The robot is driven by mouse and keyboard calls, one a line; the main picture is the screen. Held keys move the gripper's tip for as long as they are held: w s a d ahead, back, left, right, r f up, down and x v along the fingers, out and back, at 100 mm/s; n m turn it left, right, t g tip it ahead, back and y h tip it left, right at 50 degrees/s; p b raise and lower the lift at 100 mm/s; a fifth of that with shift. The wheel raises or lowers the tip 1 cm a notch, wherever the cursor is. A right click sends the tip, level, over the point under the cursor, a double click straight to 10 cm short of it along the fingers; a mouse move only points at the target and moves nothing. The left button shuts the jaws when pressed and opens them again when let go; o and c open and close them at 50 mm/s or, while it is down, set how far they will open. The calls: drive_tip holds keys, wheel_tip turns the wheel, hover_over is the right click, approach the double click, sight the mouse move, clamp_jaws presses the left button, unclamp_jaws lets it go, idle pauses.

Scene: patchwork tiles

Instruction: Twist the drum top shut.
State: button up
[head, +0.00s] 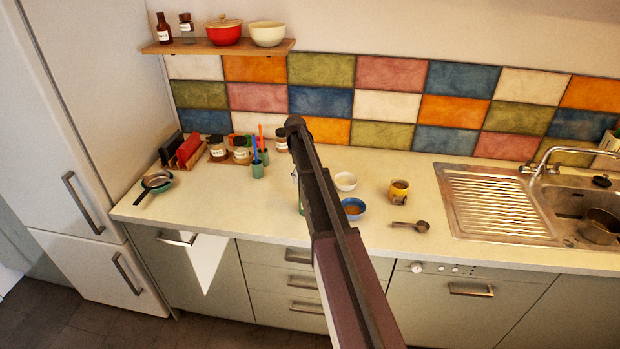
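My arm reaches up from the bottom of the head view across the counter and hides what lies behind it. My gripper is mostly or wholly behind the arm, so its fingers cannot be made out. A small light and dark bit shows at the arm's left edge, with a sliver of a green thing (301,207) below it; I cannot tell what either is. A small yellow container (399,190) with a brown top or contents stands right of the arm. I cannot tell which thing is the drum, or how its top sits.
A blue bowl (353,208), white bowl (345,181) and dark scoop (410,227) lie right of the arm. Jars (241,154), green cups with brushes (257,170) and a pan (156,180) stand left. The sink (575,205) is far right. The front-left counter is clear.

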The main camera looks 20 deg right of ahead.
drive_tip(key=shift+r, duration=0.1)
drive_tip(key=shift+w+r+p, duration=0.1)
drive_tip(key=shift+r+p, duration=2.85)
drive_tip(key=shift+p, duration=0.1)
drive_tip(key=shift+f, duration=0.1)
drive_tip(key=shift+s+a+f+n, duration=0.15)
drive_tip(key=shift+s+a+n, duration=0.3)
drive_tip(key=shift+n, duration=0.15)
drive_tip(key=s+a+f+n+t+b, duration=0.1)
drive_tip(key=s+a+f+n+b, duration=0.1)
drive_tip(key=s+a+n, duration=0.4)
drive_tip(key=s+a+f+n+t+b, duration=0.2)
drive_tip(key=s+a+n, duration=0.5)
drive_tip(key=s+n, duration=0.4)
drive_tip(key=s+a+f+n+t+b, duration=0.1)
drive_tip(key=s+a+f+n+b, duration=0.3)
drive_tip(key=n, duration=1.3)
drive_tip(key=shift+s+a+f+t, duration=0.35)
drive_tip(key=shift+s+a, duration=1.3)
drive_tip(key=shift+s, duration=0.9)
